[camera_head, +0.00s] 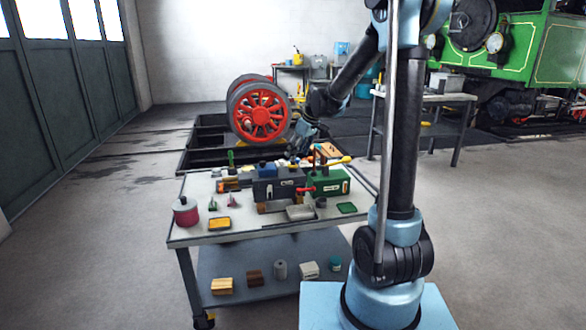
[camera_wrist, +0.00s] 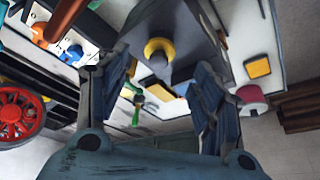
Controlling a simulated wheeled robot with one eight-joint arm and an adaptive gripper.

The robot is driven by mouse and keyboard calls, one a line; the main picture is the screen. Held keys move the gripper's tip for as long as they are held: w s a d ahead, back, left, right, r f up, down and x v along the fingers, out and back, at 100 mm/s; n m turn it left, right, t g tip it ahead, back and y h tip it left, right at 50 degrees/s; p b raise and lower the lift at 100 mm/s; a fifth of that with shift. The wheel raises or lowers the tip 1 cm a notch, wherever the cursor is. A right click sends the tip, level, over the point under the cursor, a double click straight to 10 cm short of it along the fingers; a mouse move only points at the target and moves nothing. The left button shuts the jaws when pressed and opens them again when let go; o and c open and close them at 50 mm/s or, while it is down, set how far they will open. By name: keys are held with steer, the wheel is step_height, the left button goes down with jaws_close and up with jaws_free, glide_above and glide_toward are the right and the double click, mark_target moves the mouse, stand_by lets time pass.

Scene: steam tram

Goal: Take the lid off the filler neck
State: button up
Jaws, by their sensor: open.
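A round yellow piece with a grey centre (camera_wrist: 158,48) shows in the wrist view on top of a dark grey box (camera_wrist: 190,30). It looks like the filler neck or its lid; I cannot tell where one ends and the other begins. My gripper (camera_wrist: 160,64) is open, with the yellow piece seen between its two fingertips and nothing held. I cannot tell the gap to it. In the head view my gripper (camera_head: 303,145) is above the back of the bench, over the dark grey box (camera_head: 278,190); the yellow piece cannot be made out there.
The bench top (camera_head: 195,238) also bears a green box (camera_head: 328,184) with a red handle, a red can (camera_head: 186,213) and a yellow-topped block (camera_head: 219,224). Several small items stand on the lower shelf (camera_head: 240,253). Red wheels (camera_head: 260,115) stand behind the bench.

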mark_target(293, 164)
steer(key=shift+x, duration=2.7)
steer(key=shift+d, duration=0.1)
steer(key=c, duration=0.9)
